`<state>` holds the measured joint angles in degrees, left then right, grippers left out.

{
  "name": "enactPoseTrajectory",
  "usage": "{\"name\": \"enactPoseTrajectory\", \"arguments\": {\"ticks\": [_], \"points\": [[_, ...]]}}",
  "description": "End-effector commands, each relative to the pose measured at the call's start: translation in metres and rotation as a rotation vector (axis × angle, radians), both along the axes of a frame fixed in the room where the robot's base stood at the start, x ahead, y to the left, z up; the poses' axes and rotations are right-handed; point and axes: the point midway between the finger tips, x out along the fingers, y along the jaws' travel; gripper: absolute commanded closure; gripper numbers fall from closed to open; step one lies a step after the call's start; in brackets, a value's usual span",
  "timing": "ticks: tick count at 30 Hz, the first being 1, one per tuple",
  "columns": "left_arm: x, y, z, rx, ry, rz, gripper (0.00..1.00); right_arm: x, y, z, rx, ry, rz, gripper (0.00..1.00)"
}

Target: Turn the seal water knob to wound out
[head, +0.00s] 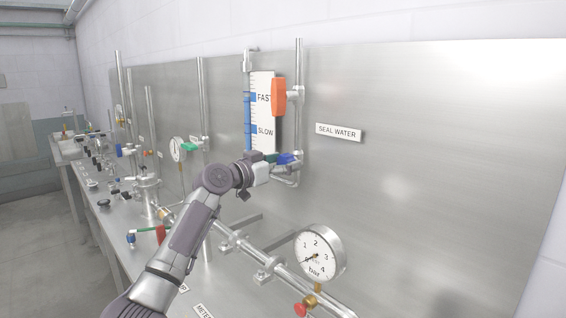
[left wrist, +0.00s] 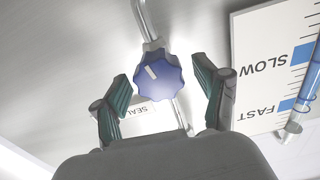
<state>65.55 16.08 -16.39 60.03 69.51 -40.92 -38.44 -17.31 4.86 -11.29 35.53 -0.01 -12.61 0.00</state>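The seal water knob is a blue lobed knob (left wrist: 160,76) with a white mark, on a thin metal pipe. In the left wrist view it sits between the two fingers of my left gripper (left wrist: 168,90), which are open with a gap on each side. In the head view the blue knob (head: 286,159) shows just right of my left gripper (head: 272,162), below the flow scale. The SEAL WATER label (head: 339,132) is on the panel to its right. My right gripper is not in view.
A flow scale (head: 262,88) marked FAST and SLOW and an orange handle (head: 279,97) are above the knob. A pressure gauge (head: 319,253) and a horizontal pipe (head: 258,262) are below. The steel panel (head: 440,160) to the right is bare.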

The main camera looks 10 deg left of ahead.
Motion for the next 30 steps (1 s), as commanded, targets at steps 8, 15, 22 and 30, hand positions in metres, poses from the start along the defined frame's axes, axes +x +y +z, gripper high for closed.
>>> {"name": "enactPoseTrajectory", "arguments": {"ticks": [8,15,22,30], "points": [[-0.0001,0.0003,-0.0001,0.0,0.0,0.0,0.77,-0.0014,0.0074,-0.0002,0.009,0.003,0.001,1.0],[-0.0001,0.0003,-0.0001,-0.007,0.006,0.0,0.87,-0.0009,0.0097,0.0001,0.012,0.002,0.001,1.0],[-0.0001,-0.0001,0.0002,-0.069,0.047,-0.001,0.87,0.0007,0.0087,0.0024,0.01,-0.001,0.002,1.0],[0.0005,0.0009,0.0007,-0.243,0.161,0.0,0.87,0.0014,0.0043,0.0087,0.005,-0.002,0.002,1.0]]}}
